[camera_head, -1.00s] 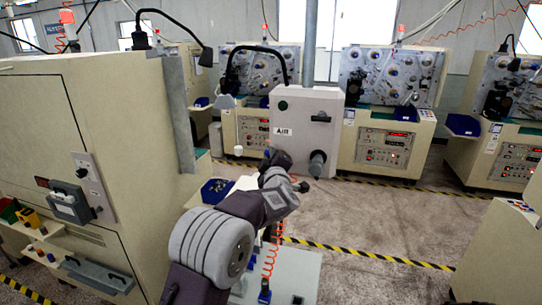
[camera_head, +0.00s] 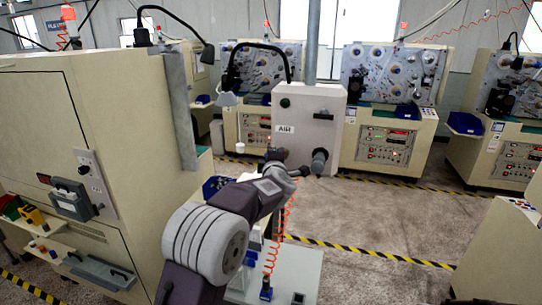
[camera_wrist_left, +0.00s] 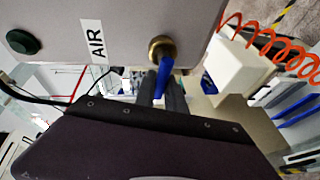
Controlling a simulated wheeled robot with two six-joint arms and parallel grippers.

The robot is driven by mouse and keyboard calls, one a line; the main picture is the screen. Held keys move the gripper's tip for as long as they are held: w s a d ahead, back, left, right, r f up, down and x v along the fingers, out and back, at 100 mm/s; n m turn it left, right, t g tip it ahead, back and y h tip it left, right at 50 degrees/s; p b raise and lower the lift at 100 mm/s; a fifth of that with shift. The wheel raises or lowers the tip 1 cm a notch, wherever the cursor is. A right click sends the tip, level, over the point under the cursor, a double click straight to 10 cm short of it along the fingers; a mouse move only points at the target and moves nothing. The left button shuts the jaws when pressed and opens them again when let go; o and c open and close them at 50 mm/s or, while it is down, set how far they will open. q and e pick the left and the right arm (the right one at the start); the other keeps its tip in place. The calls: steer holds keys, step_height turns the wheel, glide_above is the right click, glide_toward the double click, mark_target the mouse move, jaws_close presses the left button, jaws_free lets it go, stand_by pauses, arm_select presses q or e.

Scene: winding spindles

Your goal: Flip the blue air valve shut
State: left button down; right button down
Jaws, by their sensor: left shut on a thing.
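The blue air valve (camera_wrist_left: 165,76) shows in the left wrist view as a blue lever on a brass fitting (camera_wrist_left: 162,48) at the edge of the grey box marked AIR (camera_wrist_left: 140,25). The same AIR box (camera_head: 310,100) stands at the middle of the head view, where I cannot make out the blue lever. My left gripper (camera_wrist_left: 163,92) has its two dark fingers on either side of the lever and is shut on it. In the head view the left gripper (camera_head: 301,172) is at the box's lower front. My right gripper is not in view.
A large beige cabinet (camera_head: 90,120) fills the left side. A grey cylindrical fitting (camera_head: 319,161) sticks out beside the gripper. A coiled orange hose (camera_wrist_left: 270,42) hangs nearby in the wrist view. Winding machines (camera_head: 390,110) line the back; the floor (camera_head: 400,225) at right is clear.

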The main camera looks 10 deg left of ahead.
arm_select(q)
steer(key=shift+n, duration=0.4)
steer(key=c, duration=1.6)
jaws_free()
steer(key=shift+o, duration=1)
steer(key=shift+w+d+f, duration=0.1)
steer(key=shift+w+f, duration=0.1)
steer(key=shift+s+d, duration=0.15)
steer(key=shift+s, duration=0.15)
steer(key=b+v, duration=0.2)
steer(key=v, duration=0.6)
steer(key=shift+s+r, duration=0.2)
